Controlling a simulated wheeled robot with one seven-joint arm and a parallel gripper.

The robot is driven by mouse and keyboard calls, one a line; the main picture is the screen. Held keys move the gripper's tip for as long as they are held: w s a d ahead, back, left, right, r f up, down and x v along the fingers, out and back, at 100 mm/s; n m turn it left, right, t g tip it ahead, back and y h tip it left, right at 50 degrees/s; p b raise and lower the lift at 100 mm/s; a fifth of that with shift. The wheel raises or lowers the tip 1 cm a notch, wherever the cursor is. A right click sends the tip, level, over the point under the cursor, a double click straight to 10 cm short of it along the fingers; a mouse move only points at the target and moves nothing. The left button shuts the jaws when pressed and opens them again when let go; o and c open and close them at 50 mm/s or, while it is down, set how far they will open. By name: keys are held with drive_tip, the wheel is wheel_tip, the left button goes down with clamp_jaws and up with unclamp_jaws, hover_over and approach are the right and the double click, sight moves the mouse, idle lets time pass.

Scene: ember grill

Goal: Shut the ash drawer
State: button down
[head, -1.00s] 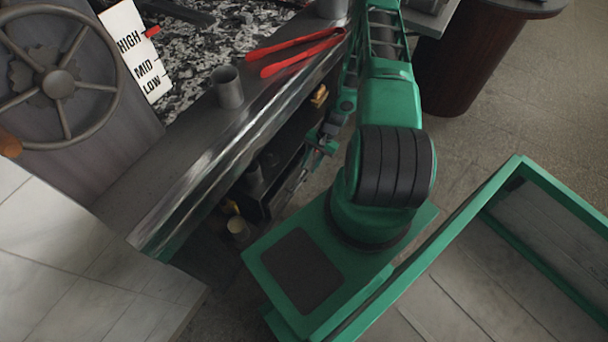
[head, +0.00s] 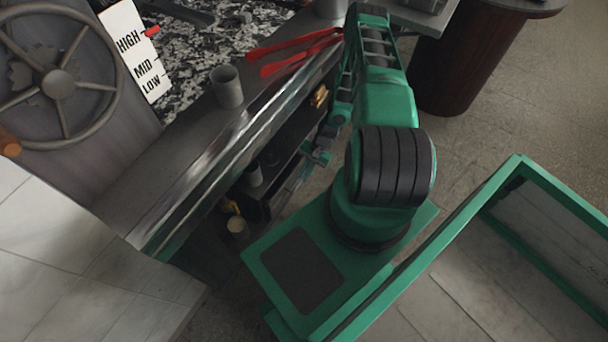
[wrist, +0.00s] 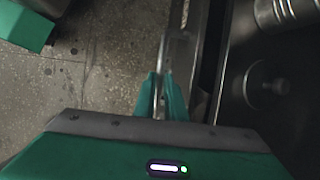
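The ash drawer, as far as I can tell, is the dark metal tray (head: 257,207) low under the grill counter in the head view. Its front faces my arm, and how far it stands out is hard to judge. In the wrist view, a pale handle bar (wrist: 164,50) runs between the green fingers of my gripper (wrist: 160,88). The fingers lie on either side of the bar; whether they press on it does not show. In the head view my gripper (head: 316,156) is small and low, beside the counter's front.
A metal cup (head: 227,87) and red tongs (head: 290,50) rest on the counter ledge. A handwheel (head: 58,82) and a HIGH-MID-LOW plate (head: 136,52) stand at left. A dark round pedestal (head: 455,65) stands at upper right. Open floor (head: 520,120) lies to the right.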

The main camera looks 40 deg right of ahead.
sight(296, 169)
drive_tip(key=shift+w+a, duration=0.25)
drive_tip(key=shift+w, duration=0.45)
drive_tip(key=shift+w+a, duration=0.25)
drive_tip(key=shift+w, duration=0.45)
drive_tip(key=shift+w+a, duration=0.25)
drive_tip(key=shift+w, duration=0.45)
drive_tip(key=c, duration=1.8)
unclamp_jaws()
drive_tip(key=v, duration=1)
drive_tip(key=shift+r, duration=0.35)
drive_tip(key=shift+d, duration=0.15)
